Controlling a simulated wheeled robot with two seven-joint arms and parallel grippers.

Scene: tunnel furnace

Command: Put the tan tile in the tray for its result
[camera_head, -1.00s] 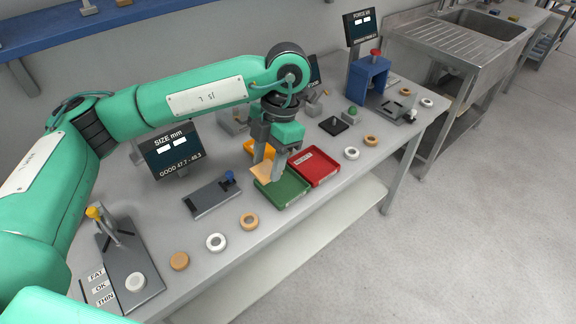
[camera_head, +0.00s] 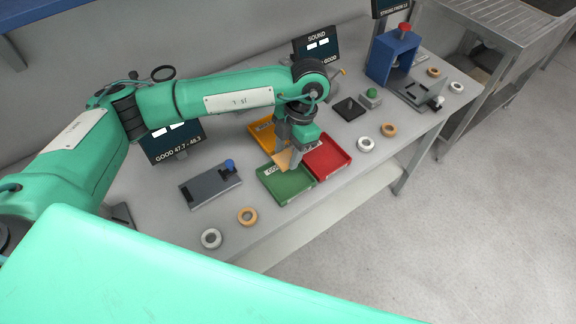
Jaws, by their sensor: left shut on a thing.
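The tan tile (camera_head: 282,159) is held between the fingers of my left gripper (camera_head: 294,160), which is shut on it and points down. The tile is over the back part of the green tray (camera_head: 290,190), near where the three trays meet; I cannot tell whether it touches a tray. The red tray (camera_head: 333,163) is to the right of the green one. The orange tray (camera_head: 261,135) is behind, partly hidden by my gripper. The green tray's label is partly covered by the tile and fingers. My right gripper is not in view.
A grey gauge with a blue knob (camera_head: 211,186) lies left of the trays. White and tan rings (camera_head: 247,217) lie along the front edge. A size screen (camera_head: 160,150), a sound screen (camera_head: 317,48) and a blue press (camera_head: 391,57) stand behind. A green part of mine fills the foreground.

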